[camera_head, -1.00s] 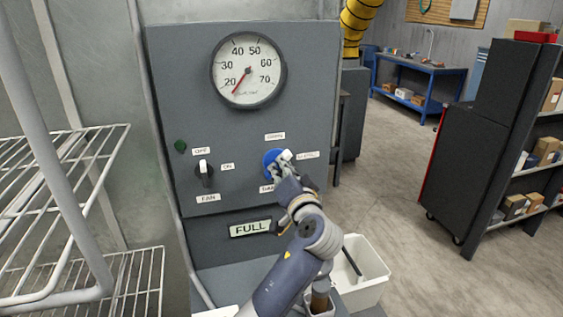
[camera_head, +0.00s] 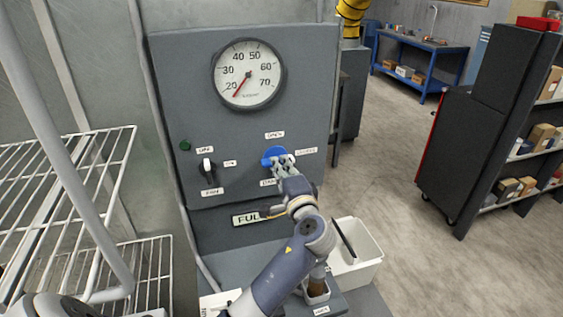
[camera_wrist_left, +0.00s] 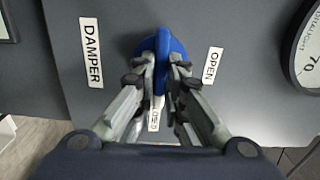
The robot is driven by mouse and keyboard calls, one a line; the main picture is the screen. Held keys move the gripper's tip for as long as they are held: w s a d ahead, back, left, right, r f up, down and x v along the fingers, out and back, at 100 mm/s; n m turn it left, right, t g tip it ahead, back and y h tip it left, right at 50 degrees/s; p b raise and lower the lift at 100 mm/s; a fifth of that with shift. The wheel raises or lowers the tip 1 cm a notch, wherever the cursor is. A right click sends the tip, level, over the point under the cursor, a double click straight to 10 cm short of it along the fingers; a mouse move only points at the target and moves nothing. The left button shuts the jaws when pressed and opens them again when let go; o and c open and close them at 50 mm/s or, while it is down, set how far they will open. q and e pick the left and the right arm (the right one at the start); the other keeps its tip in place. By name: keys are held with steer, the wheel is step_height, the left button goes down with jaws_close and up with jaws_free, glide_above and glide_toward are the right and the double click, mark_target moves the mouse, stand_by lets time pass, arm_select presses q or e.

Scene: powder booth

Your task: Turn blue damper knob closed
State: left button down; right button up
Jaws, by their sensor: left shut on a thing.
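The blue damper knob (camera_head: 270,155) is on the grey control panel (camera_head: 235,130), right of the fan switch. In the head view, an OPEN label (camera_head: 274,135) is above it and a CLOSED label (camera_head: 306,151) is to its right. My left gripper (camera_head: 282,160) reaches it from the lower right. In the left wrist view, the fingers (camera_wrist_left: 162,65) are shut on both sides of the knob's raised blue grip (camera_wrist_left: 161,48). That grip lies in line with the label at the bottom, which the fingers partly hide. My right gripper is not in view.
The black fan switch (camera_head: 208,171) and a round gauge (camera_head: 249,74) are on the same panel. A wire rack (camera_head: 75,195) stands at left. A white bin (camera_head: 357,262) is below right of the panel. Open floor lies to the right.

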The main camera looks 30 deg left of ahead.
arm_select(q)
steer(key=shift+m, duration=0.3)
steer(key=c, duration=1.7)
jaws_free()
steer(key=shift+o, duration=0.2)
steer(key=shift+d, duration=0.1)
steer(key=v, duration=1.1)
steer(key=shift+s+d, duration=0.25)
steer(key=shift+s, duration=0.1)
steer(key=shift+f, duration=0.15)
